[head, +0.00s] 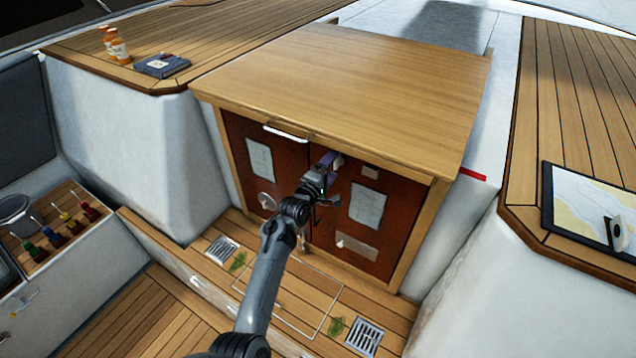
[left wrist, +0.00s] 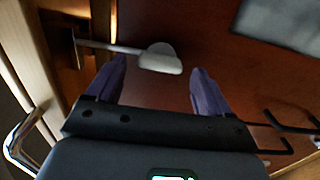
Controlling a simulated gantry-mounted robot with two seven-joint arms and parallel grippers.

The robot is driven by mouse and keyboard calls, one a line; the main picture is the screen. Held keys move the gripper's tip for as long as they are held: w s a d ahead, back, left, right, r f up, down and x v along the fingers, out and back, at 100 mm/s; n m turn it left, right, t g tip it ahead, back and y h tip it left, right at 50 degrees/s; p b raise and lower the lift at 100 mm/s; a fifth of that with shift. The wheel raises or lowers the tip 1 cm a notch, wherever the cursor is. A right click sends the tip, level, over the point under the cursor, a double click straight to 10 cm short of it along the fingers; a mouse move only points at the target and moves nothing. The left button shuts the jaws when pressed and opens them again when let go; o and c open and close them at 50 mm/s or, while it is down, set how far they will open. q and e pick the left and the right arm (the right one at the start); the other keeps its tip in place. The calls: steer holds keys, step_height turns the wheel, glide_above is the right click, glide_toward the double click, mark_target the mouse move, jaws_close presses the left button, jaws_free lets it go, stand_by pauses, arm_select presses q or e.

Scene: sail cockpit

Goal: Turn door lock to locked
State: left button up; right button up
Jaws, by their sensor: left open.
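The lever lies roughly level in that view. My left gripper (left wrist: 158,72) is open, its two purple fingers apart, with the lever's rounded end between and just beyond the fingertips. I cannot tell if either finger touches it. In the head view my left gripper (head: 328,162) is close to the upper middle of the cabinet doors (head: 293,182) and hides most of the lock. My right gripper is not in view.
The wooden cabinet top (head: 345,80) overhangs the doors, with a silver handle (head: 287,133) at its front edge. Orange bottles (head: 119,50) and a dark notebook (head: 162,65) lie on the left bench. A chart (head: 590,208) lies on the right bench. Drain grates (head: 364,336) sit in the step below.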

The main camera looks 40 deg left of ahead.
arm_select(q)
steer(key=s+b, duration=0.1)
steer(key=s, duration=0.8)
steer(key=shift+d, duration=0.45)
steer(key=s+d+f+m+g+h+p, duration=0.1)
steer(key=s+d+f+m+g+p, duration=0.2)
steer(key=s, duration=0.4)
steer(key=s+d+f+m+g+h+p, duration=0.1)
steer(key=s+d+f+m+g+p, duration=0.15)
steer(key=s+f, duration=0.35)
steer(key=s+d+r+m+g+p, duration=0.1)
steer(key=s+d+m+g, duration=0.2)
steer(key=s+m, duration=0.2)
steer(key=s+d+r+m+g, duration=0.2)
steer(key=s+d+m+g, duration=0.1)
steer(key=s, duration=0.7)
steer(key=s+d+r+m+g+p, duration=0.1)
steer(key=s+d+r+m+g, duration=0.1)
steer(key=s+m, duration=0.5)
steer(key=shift+s+d+r+g+p, duration=0.15)
steer(key=shift+s+d+g+p, duration=0.25)
steer(key=shift+s+d, duration=0.6)
steer(key=shift+w+d, duration=0.25)
